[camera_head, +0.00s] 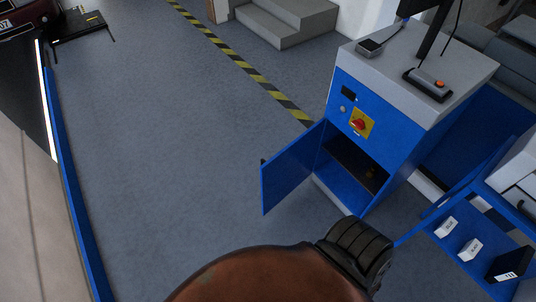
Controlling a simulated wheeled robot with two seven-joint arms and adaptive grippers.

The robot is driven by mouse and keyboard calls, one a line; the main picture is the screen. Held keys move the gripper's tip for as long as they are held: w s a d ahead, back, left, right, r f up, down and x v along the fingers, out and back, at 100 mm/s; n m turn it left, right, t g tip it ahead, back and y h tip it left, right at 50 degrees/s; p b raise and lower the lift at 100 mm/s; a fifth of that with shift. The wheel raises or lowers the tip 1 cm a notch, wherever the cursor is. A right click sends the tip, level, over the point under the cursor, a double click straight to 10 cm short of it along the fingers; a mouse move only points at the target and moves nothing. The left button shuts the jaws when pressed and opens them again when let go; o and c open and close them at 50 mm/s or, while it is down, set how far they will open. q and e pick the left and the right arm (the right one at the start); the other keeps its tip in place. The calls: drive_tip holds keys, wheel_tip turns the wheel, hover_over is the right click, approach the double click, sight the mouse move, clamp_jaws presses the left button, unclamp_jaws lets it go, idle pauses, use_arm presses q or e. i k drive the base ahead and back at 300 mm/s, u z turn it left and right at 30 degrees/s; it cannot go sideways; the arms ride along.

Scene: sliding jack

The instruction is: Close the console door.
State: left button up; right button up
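A blue console (378,122) with a grey top stands at the right of the head view. Its blue door (291,172) is hinged at the left side of the opening and stands wide open, swung out toward the left front. The open compartment (354,164) behind it looks dark inside. A red knob on a yellow plate (360,123) sits on the front above the opening. Neither of my grippers shows in this view.
A brown rounded thing with a black ribbed part (357,250) fills the bottom middle, in front of the console. A blue shelf with small boxes (468,248) stands at lower right. Grey floor (170,150) is free left of the door. Grey steps (285,22) are at the back.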

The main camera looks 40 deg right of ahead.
sight(280, 175)
drive_tip(key=i, duration=3)
drive_tip(key=z, duration=3.8)
